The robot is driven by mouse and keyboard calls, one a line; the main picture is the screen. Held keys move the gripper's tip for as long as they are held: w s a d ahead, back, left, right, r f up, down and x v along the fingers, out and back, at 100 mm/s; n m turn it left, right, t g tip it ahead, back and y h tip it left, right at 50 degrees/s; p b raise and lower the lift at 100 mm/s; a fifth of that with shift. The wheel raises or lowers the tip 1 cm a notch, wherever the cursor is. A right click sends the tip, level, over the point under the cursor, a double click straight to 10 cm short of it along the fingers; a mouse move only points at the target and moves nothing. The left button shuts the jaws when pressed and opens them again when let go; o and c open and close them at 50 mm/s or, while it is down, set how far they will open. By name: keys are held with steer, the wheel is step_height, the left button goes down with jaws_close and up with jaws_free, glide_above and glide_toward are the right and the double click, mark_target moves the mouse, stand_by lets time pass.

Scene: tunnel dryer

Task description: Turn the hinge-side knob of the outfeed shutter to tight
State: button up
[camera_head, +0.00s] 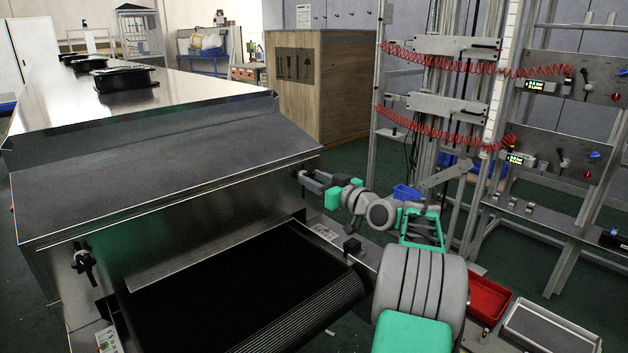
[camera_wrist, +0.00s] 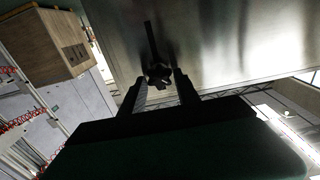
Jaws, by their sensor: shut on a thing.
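The tunnel dryer's steel outfeed shutter (camera_head: 200,210) hangs above the black conveyor belt (camera_head: 240,290). One dark knob (camera_head: 84,262) sits at the shutter's left end, with nothing near it. Another dark knob (camera_wrist: 158,70) is at the right end, mostly hidden by my gripper (camera_head: 312,182) in the head view. My gripper is shut on this right knob, with one finger on each side of it in the wrist view. A thin dark bar or slot runs up from the knob there. I cannot read the knob's setting or see which end bears the hinge.
The belt's end roller and side rail (camera_head: 352,250) lie just below my arm. A metal rack (camera_head: 440,110) with red coiled hoses stands to the right. A wooden crate (camera_head: 320,85) stands behind. A red bin (camera_head: 487,298) is at the lower right.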

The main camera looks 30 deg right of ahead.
jaws_close()
